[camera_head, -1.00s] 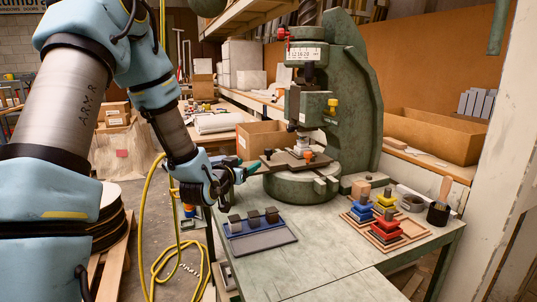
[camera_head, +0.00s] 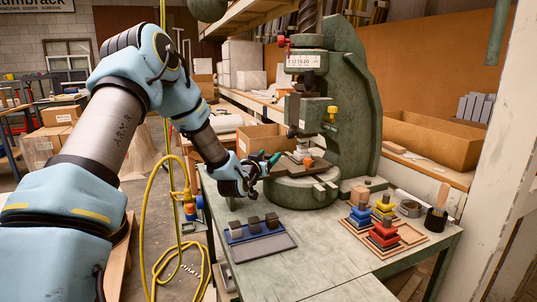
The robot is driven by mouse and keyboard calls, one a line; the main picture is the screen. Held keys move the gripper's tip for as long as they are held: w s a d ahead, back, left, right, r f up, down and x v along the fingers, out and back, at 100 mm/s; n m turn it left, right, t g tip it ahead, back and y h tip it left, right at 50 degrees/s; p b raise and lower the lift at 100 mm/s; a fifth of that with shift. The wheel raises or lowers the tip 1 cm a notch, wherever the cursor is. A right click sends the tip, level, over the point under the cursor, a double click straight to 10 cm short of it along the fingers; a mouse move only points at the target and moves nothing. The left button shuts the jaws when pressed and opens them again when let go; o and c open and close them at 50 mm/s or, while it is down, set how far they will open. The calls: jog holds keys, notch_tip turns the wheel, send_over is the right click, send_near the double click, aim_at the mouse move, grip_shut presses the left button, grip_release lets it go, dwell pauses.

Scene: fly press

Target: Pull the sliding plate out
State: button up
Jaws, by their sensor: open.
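The fly press (camera_head: 352,110) is a green cast-iron machine on the workbench. The sliding plate (camera_head: 319,165) is a thin dark plate on the round press base (camera_head: 292,190), under the ram. A small orange knob (camera_head: 307,161) shows on it. My gripper (camera_head: 270,160) is open, at the plate's left side, with its teal fingertips close to the plate's left end. The gripper hides that end, so I cannot tell whether it touches the plate or has part of it between the fingers.
A blue tray with dark blocks (camera_head: 256,236) lies on the bench below my gripper. A cardboard box (camera_head: 262,138) is behind the gripper.

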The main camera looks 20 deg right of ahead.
jog(key=shift+d, duration=0.1)
jog(key=shift+c, duration=0.4)
grip_shut()
dwell(1.0)
